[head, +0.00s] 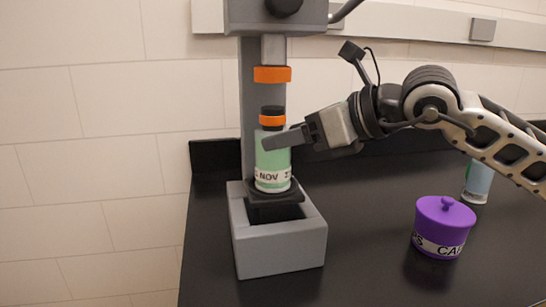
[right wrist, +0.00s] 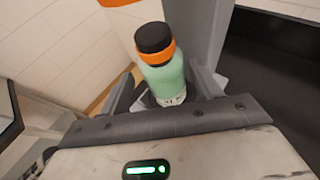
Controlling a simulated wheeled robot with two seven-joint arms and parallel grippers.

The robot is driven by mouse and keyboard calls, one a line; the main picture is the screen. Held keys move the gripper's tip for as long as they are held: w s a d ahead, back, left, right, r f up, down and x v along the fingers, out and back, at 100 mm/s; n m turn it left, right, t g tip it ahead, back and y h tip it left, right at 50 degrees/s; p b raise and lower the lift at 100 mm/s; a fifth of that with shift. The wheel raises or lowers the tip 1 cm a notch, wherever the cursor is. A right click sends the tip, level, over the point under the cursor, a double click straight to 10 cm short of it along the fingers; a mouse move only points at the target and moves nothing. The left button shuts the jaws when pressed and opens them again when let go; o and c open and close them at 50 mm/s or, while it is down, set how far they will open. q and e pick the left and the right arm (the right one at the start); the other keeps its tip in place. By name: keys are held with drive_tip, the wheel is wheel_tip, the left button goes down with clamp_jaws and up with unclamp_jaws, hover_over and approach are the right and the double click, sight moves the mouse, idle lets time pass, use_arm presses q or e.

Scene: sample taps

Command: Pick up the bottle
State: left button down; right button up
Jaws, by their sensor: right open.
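A green bottle (head: 272,165) with a black cap, an orange band and a white label stands upright on the black platform of a grey tap stand (head: 285,250). My right gripper (head: 278,140) reaches in from the right at the bottle's upper part. In the right wrist view the bottle (right wrist: 165,75) stands between the open fingers of my right gripper (right wrist: 163,92), one on each side. I cannot tell whether either finger touches it. My left gripper is not in view.
A purple lidded pot (head: 442,228) stands on the black counter (head: 370,270) to the right. A pale blue-green bottle (head: 477,182) stands behind it, partly hidden by my right arm. The stand's orange-ringed nozzle (head: 272,74) hangs above the green bottle. The counter's front middle is clear.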

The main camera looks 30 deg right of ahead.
drive_tip(key=x, duration=0.4)
drive_tip(key=shift+w+f+p, duration=0.15)
drive_tip(key=shift+f+p, duration=0.05)
drive_tip(key=shift+p, duration=0.2)
drive_tip(key=shift+d, duration=0.1)
drive_tip(key=c, duration=1)
drive_tip(key=shift+r, duration=0.15)
